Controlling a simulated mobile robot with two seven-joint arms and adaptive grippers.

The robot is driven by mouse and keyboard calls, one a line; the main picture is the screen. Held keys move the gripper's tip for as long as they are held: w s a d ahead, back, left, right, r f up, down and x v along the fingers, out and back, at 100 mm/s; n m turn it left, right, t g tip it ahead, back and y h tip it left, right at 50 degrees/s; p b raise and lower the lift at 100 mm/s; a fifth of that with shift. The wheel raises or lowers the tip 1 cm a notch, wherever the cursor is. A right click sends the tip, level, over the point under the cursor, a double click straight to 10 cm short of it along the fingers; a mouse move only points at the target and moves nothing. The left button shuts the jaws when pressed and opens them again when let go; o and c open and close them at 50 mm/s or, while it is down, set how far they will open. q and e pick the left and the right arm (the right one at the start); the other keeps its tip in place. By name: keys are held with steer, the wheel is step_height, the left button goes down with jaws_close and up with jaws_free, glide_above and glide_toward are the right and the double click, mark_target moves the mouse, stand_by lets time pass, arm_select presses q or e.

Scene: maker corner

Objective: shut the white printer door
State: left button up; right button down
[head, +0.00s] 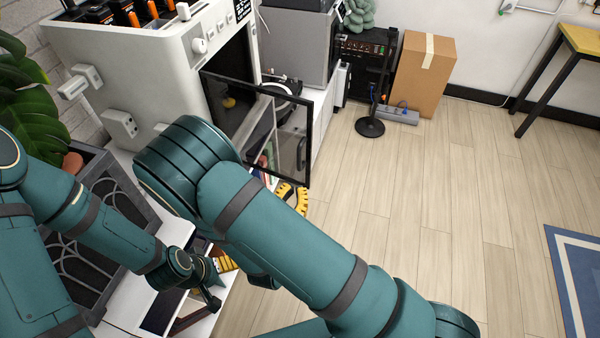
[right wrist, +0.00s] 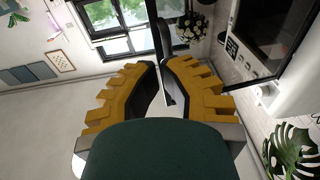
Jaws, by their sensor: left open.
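The white printer (head: 140,50) stands at the upper left of the head view. Its door (head: 308,130), a see-through pane in a dark frame, stands open and swung out to the right. My right gripper (head: 292,190) is at the door's lower outer corner, partly hidden by my arm. In the right wrist view its yellow fingers (right wrist: 162,64) close in on both sides of the door's thin dark edge (right wrist: 161,35). My left gripper (head: 224,268) is low at the left, open, away from the door, and partly hidden.
A dark grey cabinet-like box (head: 115,225) and a leafy plant (head: 25,95) are at the left. A cardboard box (head: 424,72) and a black stand (head: 370,126) are at the back. The wooden floor (head: 430,190) is clear to the right, up to a blue rug (head: 577,265).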

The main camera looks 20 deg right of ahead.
mark_target(306, 157)
steer(key=shift+x, duration=2.7)
steer(key=shift+w, duration=0.1)
